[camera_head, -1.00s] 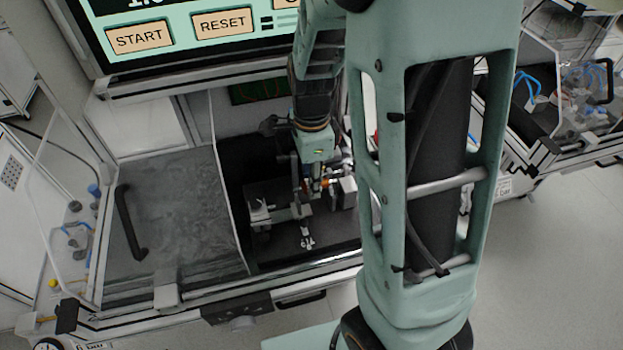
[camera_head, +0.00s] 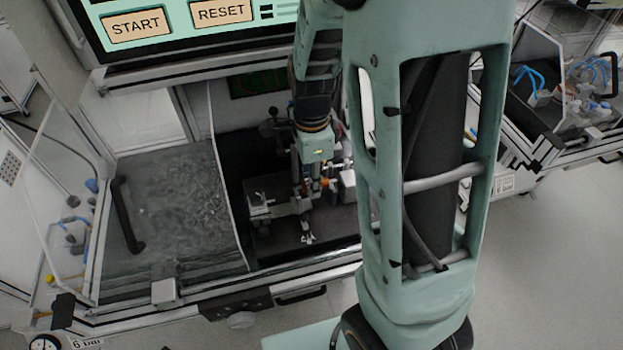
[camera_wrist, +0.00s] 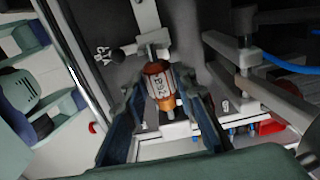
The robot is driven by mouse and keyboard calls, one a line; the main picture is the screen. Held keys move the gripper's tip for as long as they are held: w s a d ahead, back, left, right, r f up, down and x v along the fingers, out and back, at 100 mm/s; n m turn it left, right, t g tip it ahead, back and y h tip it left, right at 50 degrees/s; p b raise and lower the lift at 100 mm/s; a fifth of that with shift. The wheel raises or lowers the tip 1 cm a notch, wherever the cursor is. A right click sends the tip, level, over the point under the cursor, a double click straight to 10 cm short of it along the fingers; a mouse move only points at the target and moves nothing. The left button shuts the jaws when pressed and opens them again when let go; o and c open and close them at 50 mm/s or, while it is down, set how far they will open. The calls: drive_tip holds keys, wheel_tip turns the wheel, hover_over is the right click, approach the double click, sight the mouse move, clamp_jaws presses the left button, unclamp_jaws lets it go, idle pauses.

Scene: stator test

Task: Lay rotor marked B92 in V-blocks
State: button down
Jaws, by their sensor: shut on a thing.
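The rotor marked B92 (camera_wrist: 158,86) shows in the wrist view, with a white label band, orange-brown windings and a metal shaft at each end. My gripper (camera_wrist: 161,80) is shut on it, with one dark blue finger on each side. Light grey blocks lie in line with the shaft, one beyond its far end (camera_wrist: 146,14) and one at its near end (camera_wrist: 176,130); I cannot tell if the shaft touches them. In the head view my gripper (camera_head: 306,188) is low inside the dark test bay, and the rotor is too small to make out clearly.
A grey lever-like arm (camera_wrist: 232,68) and a blue hose (camera_wrist: 285,62) are right of the rotor. The bay's clear panel (camera_head: 228,175) and front rail (camera_head: 300,272) bound the space. A START/RESET screen (camera_head: 190,25) hangs above.

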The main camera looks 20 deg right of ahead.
drive_tip(key=shift+f, duration=0.15)
drive_tip(key=shift+f+b, duration=0.6)
drive_tip(key=shift+f, duration=0.2)
drive_tip(key=shift+f, duration=0.25)
idle(0.4)
drive_tip(key=c, duration=1.5)
unclamp_jaws()
drive_tip(key=shift+r, duration=3.8)
